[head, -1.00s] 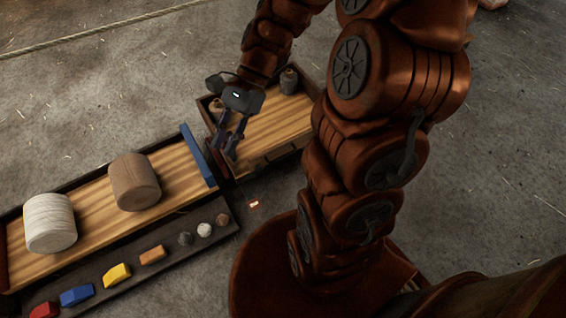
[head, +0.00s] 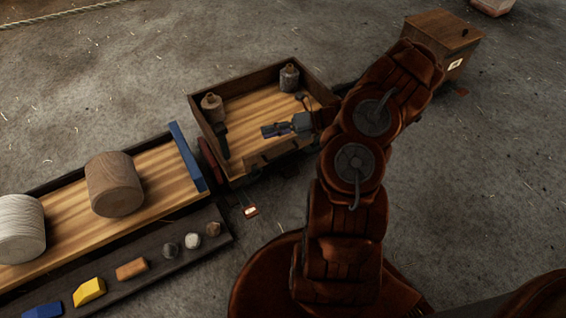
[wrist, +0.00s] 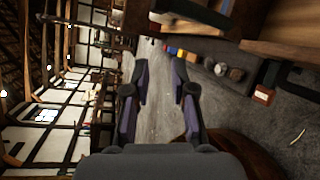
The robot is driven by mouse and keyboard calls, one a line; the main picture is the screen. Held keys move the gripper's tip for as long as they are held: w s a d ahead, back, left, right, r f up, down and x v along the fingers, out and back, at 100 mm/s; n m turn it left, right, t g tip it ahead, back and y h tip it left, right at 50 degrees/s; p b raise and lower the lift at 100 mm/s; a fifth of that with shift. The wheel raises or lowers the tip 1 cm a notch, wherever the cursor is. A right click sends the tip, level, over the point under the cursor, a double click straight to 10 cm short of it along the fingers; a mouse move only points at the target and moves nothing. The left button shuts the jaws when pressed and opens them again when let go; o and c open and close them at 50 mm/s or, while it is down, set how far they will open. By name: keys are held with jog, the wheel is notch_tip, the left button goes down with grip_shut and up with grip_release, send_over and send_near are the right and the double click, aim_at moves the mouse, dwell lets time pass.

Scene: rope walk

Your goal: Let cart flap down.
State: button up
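The cart (head: 316,75) is a dark-walled open box with a light wood floor, in the middle of the head view. Its left end wall (head: 198,113) looks raised, with a dark upright piece (head: 221,140) at its inner side. A dark red part (head: 208,158) sits just outside that end; I cannot tell which part is the flap. My gripper (head: 266,132) is over the cart floor, fingers pointing left, apart from the left end. In the wrist view its two fingers (wrist: 160,72) are spread with nothing between them.
A wooden box (head: 440,32) stands upper right.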

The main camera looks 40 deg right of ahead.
aim_at(283, 154)
jog(key=s+d+f+m+t+h+b, duration=0.25)
jog(key=d+f+m, duration=0.25)
jog(key=f, duration=0.4)
jog(key=s+d+f+m+t+h+b, duration=0.1)
jog(key=d+f+m+t+b, duration=0.2)
jog(key=d+f+m, duration=0.45)
jog(key=shift+w+a+f+n+b, duration=0.35)
jog(key=shift+w+a+b, duration=0.2)
jog(key=shift+w+a, duration=0.45)
jog(key=shift+w+a+f+n+b, duration=0.5)
jog(key=shift+w+a, duration=0.3)
jog(key=shift+a, duration=0.4)
jog(key=shift+w+a+f+n+b, duration=0.25)
jog(key=shift+w+a+b, duration=0.35)
jog(key=shift+w+a, duration=0.4)
jog(key=shift+s+a, duration=0.1)
grip_shut()
